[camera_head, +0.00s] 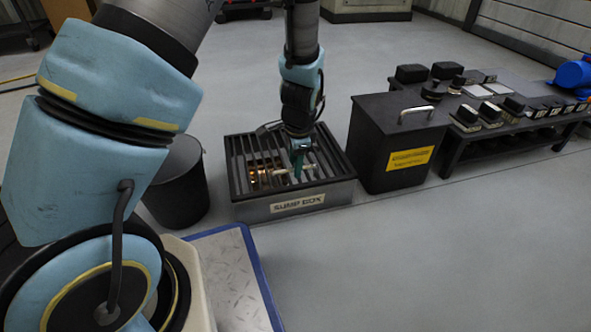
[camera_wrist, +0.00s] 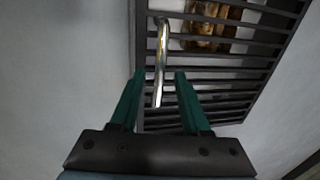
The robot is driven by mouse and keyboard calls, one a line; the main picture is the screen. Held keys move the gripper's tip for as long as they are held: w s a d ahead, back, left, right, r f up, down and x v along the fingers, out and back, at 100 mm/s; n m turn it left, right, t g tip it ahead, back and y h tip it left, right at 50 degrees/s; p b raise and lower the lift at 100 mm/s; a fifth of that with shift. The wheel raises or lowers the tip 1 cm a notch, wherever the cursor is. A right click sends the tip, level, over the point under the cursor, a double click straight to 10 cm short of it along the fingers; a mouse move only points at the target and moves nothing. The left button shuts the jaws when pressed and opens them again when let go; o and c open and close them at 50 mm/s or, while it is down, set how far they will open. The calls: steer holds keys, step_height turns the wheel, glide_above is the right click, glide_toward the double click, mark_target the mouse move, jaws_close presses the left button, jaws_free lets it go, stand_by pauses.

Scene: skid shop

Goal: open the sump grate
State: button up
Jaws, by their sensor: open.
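The sump grate (camera_head: 245,150) is a panel of dark parallel bars lying flat on the grey sump box (camera_head: 298,202). It also shows in the wrist view (camera_wrist: 255,68). A shiny bar handle (camera_wrist: 160,60) runs along one edge of the grate. My gripper (camera_head: 300,172) points down over the grate, in the right half of its top. In the wrist view my gripper (camera_wrist: 160,75) is open, with one green finger on each side of the handle in the picture. I cannot tell how deep the fingertips reach beside the handle. No finger visibly touches it.
Copper-coloured parts (camera_head: 262,175) show under the bars. A black bin (camera_head: 176,182) stands left of the box. A black lidded box (camera_head: 392,158) with a yellow label stands close on the right, beside a low bench (camera_head: 490,140) with several parts. The floor in front is clear.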

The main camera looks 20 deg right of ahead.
steer(key=shift+f, duration=0.2)
jaws_close()
stand_by(0.3)
stand_by(1.1)
